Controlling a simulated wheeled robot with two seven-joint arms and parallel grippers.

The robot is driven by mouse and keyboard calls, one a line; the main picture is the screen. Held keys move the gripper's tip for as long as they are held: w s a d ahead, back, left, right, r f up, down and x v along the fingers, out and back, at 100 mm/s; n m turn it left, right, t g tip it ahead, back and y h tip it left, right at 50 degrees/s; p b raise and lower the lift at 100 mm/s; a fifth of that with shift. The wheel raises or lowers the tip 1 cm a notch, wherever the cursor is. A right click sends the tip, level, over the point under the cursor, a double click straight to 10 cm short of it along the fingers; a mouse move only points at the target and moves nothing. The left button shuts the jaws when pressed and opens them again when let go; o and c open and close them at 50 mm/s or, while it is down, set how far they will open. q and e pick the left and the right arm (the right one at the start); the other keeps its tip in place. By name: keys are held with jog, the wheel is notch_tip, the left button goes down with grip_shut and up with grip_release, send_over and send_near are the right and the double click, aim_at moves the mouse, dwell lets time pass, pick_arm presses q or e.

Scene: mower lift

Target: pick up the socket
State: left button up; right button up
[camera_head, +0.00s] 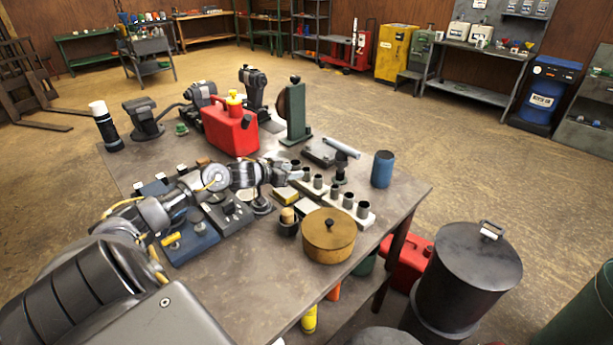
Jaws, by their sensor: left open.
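Several dark cylindrical sockets (348,200) stand upright in a row on a pale holder (366,219) on the workbench. My left arm reaches in from the left, low over the bench. My left gripper (297,172) is open at the far-left end of the row, close beside the end socket (307,173). I cannot tell whether that socket is between the fingers or just beyond them. The gripper partly hides that end of the holder. My right gripper is not in view.
A red fuel can (230,128) and a green upright tool (295,112) stand farther back.

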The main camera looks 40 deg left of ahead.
aim_at(310, 169)
pick_arm(q)
jog(key=shift+w+d+p, duration=0.15)
jog(key=shift+w+p, duration=0.15)
jog(key=shift+w, duration=0.1)
jog(key=x, duration=0.2)
jog(key=p+x, duration=0.1)
jog(key=x, duration=0.1)
jog(key=shift+d+f, duration=0.1)
jog(key=shift+f, duration=0.25)
jog(key=c, duration=0.8)
jog(key=shift+o, duration=0.2)
jog(key=shift+r, duration=0.1)
